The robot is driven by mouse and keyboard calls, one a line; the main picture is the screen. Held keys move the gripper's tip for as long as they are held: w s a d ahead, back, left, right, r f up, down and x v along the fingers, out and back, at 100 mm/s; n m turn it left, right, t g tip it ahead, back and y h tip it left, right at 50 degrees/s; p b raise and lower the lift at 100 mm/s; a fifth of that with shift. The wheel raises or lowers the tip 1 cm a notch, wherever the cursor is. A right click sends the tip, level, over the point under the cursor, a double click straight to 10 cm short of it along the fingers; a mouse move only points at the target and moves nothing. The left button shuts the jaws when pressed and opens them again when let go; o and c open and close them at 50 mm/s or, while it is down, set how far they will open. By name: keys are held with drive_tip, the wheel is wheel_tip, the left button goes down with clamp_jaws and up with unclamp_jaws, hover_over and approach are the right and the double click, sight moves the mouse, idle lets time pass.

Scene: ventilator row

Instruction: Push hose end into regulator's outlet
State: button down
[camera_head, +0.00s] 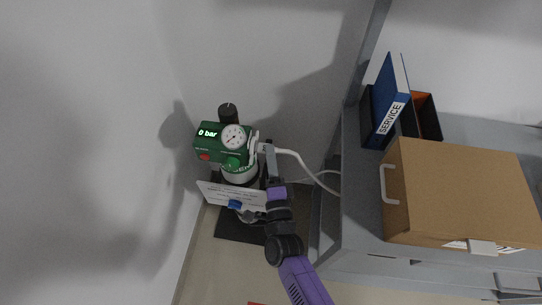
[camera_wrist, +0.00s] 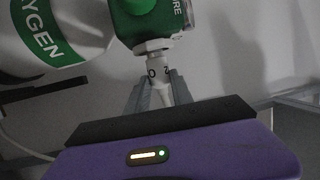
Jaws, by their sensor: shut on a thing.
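The green regulator (camera_head: 209,143) sits on top of an oxygen cylinder, with a round gauge (camera_head: 233,137) and a display reading "0 bar". In the wrist view its green body (camera_wrist: 145,22) ends in a pale outlet collar (camera_wrist: 153,47). My gripper (camera_wrist: 158,82) is shut on the white hose end (camera_wrist: 158,71), marked "O2", one finger on each side. The hose end lines up with the outlet and appears to meet it; how deep it sits cannot be told. In the head view my gripper (camera_head: 264,149) is at the regulator's right side, and the pale hose (camera_head: 300,160) runs right from it.
The cylinder's green OXYGEN label (camera_wrist: 45,35) is at upper left in the wrist view. A white sign plate (camera_head: 222,193) stands in front of the cylinder. At right, a grey cabinet (camera_head: 360,215) carries a cardboard box (camera_head: 455,190) and a blue SERVICE binder (camera_head: 388,95). Walls are close behind and left.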

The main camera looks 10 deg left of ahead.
drive_tip(key=shift+a+r, duration=0.15)
drive_tip(key=shift+a, duration=0.3)
drive_tip(key=c, duration=1)
unclamp_jaws()
drive_tip(key=shift+c, duration=0.2)
drive_tip(key=shift+d, duration=0.1)
